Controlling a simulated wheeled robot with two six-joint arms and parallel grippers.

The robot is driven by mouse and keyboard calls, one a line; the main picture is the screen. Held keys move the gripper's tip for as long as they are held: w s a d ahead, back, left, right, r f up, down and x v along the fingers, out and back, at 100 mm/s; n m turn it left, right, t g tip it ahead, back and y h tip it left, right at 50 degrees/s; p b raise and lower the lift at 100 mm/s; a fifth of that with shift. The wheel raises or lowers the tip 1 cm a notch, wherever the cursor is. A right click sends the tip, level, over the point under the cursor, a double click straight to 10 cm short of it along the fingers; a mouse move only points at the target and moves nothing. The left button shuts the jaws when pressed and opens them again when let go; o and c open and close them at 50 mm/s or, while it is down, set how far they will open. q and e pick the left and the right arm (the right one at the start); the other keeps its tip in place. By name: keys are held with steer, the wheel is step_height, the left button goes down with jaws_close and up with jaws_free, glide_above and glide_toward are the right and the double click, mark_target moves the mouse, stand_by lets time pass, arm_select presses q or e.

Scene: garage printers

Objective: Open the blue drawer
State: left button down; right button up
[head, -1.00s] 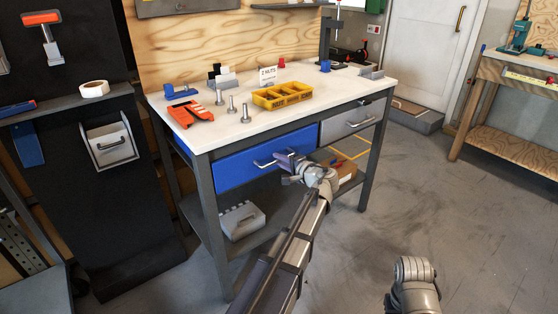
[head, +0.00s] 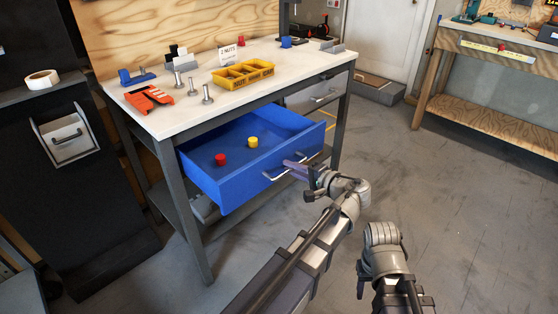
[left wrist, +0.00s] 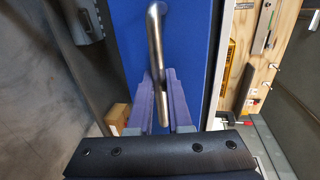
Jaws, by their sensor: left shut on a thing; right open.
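The blue drawer (head: 240,190) under the workbench top is pulled well out, and its inside shows in the head view. A red piece (head: 221,159) and a yellow piece (head: 253,142) lie in it. My left gripper (head: 298,168) is shut on the silver bar handle (head: 272,177) of the drawer. In the left wrist view, the purple fingers of the left gripper (left wrist: 160,92) close around the handle (left wrist: 156,35) against the blue front (left wrist: 190,40). My right gripper (head: 386,290) is low in the head view, open, empty and apart from the bench.
A grey drawer (head: 318,93) on the right is closed. The floor to the right is clear.

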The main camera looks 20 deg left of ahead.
arm_select(q)
steer(key=shift+f+v, duration=0.25)
steer(key=shift+v, duration=0.85)
steer(key=c, duration=0.8)
jaws_free()
steer(key=shift+c, duration=0.2)
steer(key=shift+d, duration=0.1)
arm_select(e)
steer(key=shift+d, duration=0.15)
